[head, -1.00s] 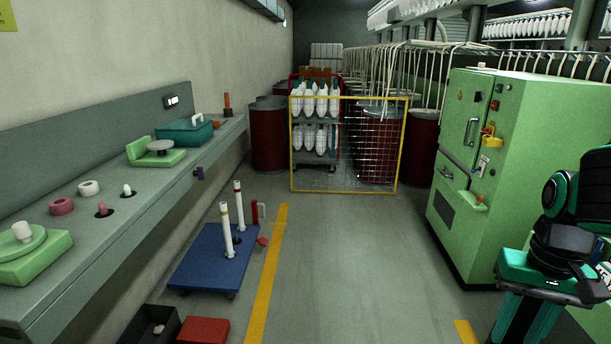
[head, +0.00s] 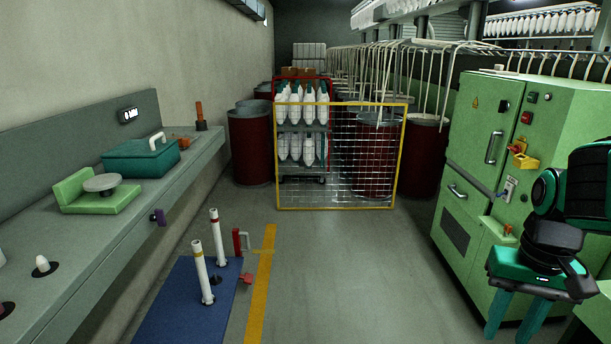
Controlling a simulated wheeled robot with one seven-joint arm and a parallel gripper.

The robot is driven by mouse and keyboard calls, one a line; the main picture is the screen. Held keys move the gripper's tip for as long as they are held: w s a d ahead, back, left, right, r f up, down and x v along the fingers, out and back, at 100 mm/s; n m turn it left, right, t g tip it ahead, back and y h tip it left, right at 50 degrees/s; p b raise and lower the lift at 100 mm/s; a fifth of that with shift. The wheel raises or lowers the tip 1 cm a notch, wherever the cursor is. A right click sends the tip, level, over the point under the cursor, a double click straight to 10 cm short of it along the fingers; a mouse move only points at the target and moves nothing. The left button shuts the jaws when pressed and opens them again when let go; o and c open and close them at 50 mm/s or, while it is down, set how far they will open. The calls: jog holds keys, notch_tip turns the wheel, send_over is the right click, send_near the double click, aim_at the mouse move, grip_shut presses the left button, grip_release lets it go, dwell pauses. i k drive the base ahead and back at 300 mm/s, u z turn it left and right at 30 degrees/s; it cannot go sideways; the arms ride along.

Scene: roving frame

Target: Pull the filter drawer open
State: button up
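The green machine cabinet (head: 474,165) stands at the right. A lower front panel with a bar handle (head: 457,191) and a dark grille (head: 455,235) looks like the filter drawer (head: 470,215); its front appears flush with the cabinet. A second, upright handle (head: 494,147) is on the panel above. My gripper (head: 514,328) is at the lower right, pointing down, its two teal fingers apart with nothing between them. In the picture it is in front of the cabinet's lower right part, right of and below the bar handle, apart from it. My arm hides part of the cabinet's right side.
A yellow-framed mesh gate (head: 340,155) stands ahead, with a bobbin rack (head: 302,140) behind it. A blue platform (head: 185,300) with two white posts is on the left floor, beside a yellow line (head: 262,290). A grey bench (head: 110,235) runs along the left wall. The middle floor is clear.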

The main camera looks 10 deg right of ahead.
aim_at(475, 202)
jog(key=z, duration=0.15)
jog(key=i, duration=1.1)
jog(key=z, duration=0.45)
jog(key=i, duration=1.15)
jog(key=z, duration=0.6)
jog(key=i, duration=0.95)
jog(key=z, duration=0.3)
